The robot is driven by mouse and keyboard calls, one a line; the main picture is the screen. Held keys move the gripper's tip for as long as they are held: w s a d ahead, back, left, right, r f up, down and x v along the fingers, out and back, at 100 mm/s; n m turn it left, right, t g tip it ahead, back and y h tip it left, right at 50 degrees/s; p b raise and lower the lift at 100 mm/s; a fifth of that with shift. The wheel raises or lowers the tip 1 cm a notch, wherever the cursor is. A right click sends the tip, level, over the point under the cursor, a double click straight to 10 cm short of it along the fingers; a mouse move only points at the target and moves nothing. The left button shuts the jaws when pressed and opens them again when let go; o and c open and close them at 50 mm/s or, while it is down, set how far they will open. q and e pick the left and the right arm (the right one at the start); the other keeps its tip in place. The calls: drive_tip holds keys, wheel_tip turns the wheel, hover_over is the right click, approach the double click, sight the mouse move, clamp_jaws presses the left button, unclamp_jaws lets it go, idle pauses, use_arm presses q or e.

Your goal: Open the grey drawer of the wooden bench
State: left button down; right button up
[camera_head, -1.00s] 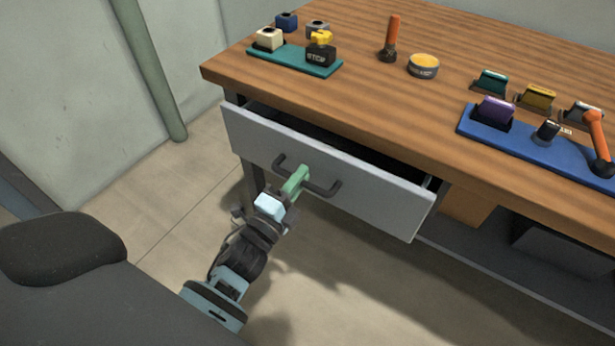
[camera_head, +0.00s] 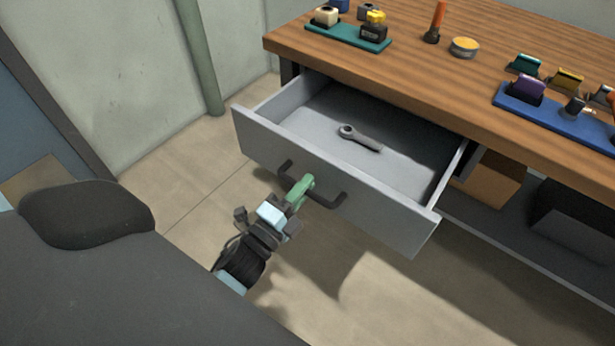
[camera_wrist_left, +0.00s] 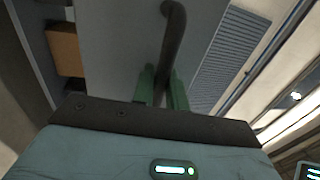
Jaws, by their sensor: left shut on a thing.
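The grey drawer (camera_head: 330,187) of the wooden bench (camera_head: 400,75) is pulled well out, and its inside shows. A grey wrench (camera_head: 360,137) lies on the drawer floor. The drawer's dark bar handle (camera_head: 328,200) is on its front panel. My left gripper (camera_head: 301,188) is shut on the handle, near its left end. In the left wrist view, the two green fingers (camera_wrist_left: 162,88) are on either side of the dark handle bar (camera_wrist_left: 174,45). My right gripper is not in view.
A teal tray (camera_head: 349,36) and a blue tray (camera_head: 550,115) with coloured items stand on the bench top. A screwdriver (camera_head: 435,22) and a round tin (camera_head: 464,47) stand between them. A cardboard box (camera_head: 490,180) sits on the shelf below. The floor before the drawer is clear.

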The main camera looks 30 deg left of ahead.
use_arm(q)
drive_tip(key=shift+s, duration=0.35)
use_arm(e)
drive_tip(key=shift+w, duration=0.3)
use_arm(q)
drive_tip(key=c, duration=1.5)
unclamp_jaws()
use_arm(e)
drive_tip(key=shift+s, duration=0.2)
use_arm(q)
drive_tip(key=shift+s+a+f, duration=0.1)
drive_tip(key=shift+s, duration=0.1)
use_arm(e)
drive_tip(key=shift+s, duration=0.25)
